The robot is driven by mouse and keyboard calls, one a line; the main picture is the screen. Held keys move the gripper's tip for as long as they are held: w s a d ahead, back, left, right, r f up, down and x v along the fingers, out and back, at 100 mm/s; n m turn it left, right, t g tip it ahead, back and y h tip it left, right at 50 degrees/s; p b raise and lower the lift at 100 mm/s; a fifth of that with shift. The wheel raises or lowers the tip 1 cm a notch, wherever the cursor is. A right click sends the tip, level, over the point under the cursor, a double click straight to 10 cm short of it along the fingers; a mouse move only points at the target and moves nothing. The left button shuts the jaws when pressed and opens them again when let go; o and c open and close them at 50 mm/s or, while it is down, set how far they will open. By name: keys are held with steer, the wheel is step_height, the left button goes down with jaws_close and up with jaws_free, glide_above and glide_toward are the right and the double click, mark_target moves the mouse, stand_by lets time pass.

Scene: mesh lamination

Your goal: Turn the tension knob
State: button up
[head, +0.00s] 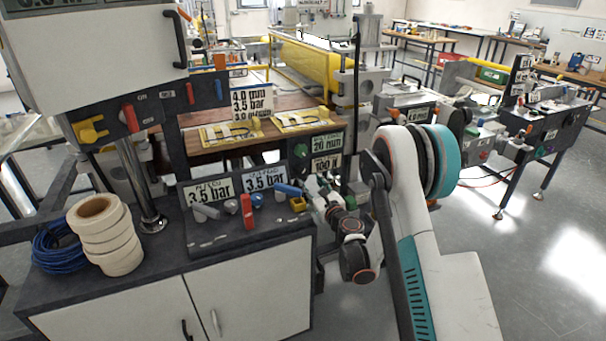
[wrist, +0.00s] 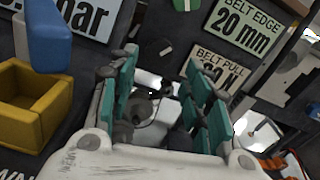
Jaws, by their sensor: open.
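A dark round knob (wrist: 158,47) sits on the dark panel left of the "BELT PULL" sign (wrist: 217,72) in the wrist view; it seems to be the tension knob. In the head view a dark knob (head: 300,178) shows left of the "100 N" sign (head: 326,166). My gripper (wrist: 163,72) is open, its teal-padded fingers apart and pointing toward the panel, with the dark knob just beyond the fingertips. No contact with it shows. In the head view my gripper (head: 313,187) is small, close to the panel's lower part.
A green knob (head: 302,151) sits above, beside the "20 mm" sign (head: 328,143). A yellow square part (wrist: 35,108) and a blue handle (wrist: 45,35) stand left of my gripper. The console (head: 225,232) also carries a red handle (head: 247,212).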

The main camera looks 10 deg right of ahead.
mark_target(302, 173)
steer(key=b+x, duration=0.2)
steer(key=x, duration=0.6)
steer(key=shift+w, duration=0.25)
steer(key=c, duration=0.8)
